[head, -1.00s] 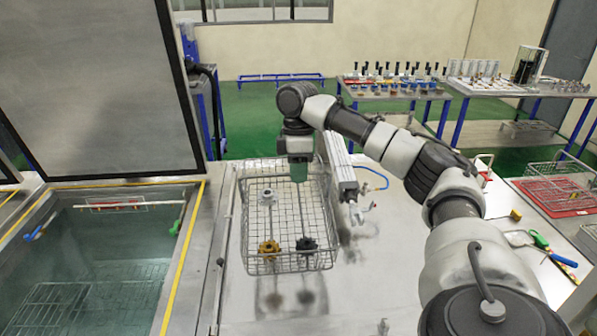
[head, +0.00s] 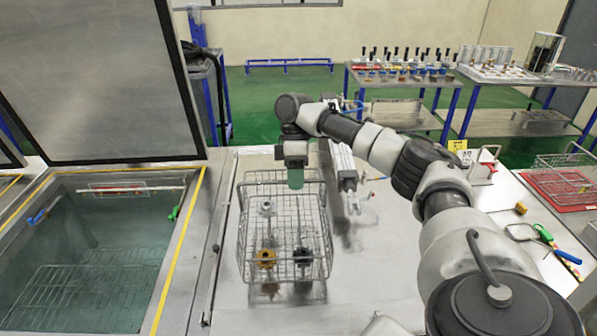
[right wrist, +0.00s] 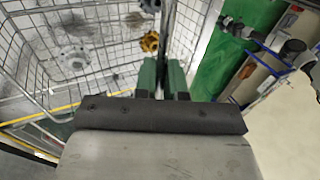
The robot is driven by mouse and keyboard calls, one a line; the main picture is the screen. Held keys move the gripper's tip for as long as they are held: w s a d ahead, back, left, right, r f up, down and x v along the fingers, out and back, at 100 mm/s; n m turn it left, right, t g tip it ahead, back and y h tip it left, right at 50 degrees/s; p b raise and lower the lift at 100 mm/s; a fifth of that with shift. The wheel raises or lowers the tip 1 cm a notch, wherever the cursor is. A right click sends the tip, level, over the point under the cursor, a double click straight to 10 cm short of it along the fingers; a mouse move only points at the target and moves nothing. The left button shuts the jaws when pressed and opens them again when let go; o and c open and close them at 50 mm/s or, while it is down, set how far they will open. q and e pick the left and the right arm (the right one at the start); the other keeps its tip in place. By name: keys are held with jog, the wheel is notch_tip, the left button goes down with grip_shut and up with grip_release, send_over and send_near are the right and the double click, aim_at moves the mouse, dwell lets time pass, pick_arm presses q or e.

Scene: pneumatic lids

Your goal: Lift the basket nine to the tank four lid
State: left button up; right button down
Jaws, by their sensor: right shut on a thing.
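A wire basket (head: 243,222) sits in the middle of the head view, over a flat metal surface (head: 350,275). It holds a brass gear (head: 266,258), a dark gear (head: 303,257) and a silver part (head: 266,207). My right gripper (head: 295,184), with green fingers, is shut on the basket from above, near its far side. In the right wrist view the fingers (right wrist: 163,78) are close together beside the basket mesh (right wrist: 105,25); the exact grip is hidden. A reflection shows below the basket. A raised grey lid (head: 100,80) stands left; I cannot read tank numbers.
An open tank of water (head: 105,250) lies to the left, edged with yellow tape. A metal pneumatic cylinder (head: 342,165) stands just right of the basket. A red tray with another basket (head: 570,180) and tools (head: 550,245) lie on the right.

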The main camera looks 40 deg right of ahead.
jog(key=shift+w+a+f, duration=0.15)
jog(key=shift+a+f, duration=0.15)
jog(key=shift+a, duration=0.3)
jog(key=shift+a+f, duration=0.1)
jog(key=shift+f, duration=0.5)
pick_arm(q)
jog(key=shift+a+f, duration=0.2)
jog(key=shift+a, duration=0.25)
pick_arm(e)
jog(key=shift+d+f, duration=0.2)
jog(key=shift+f, duration=1.05)
jog(key=shift+d+f, duration=0.1)
pick_arm(q)
jog(key=shift+a, duration=0.25)
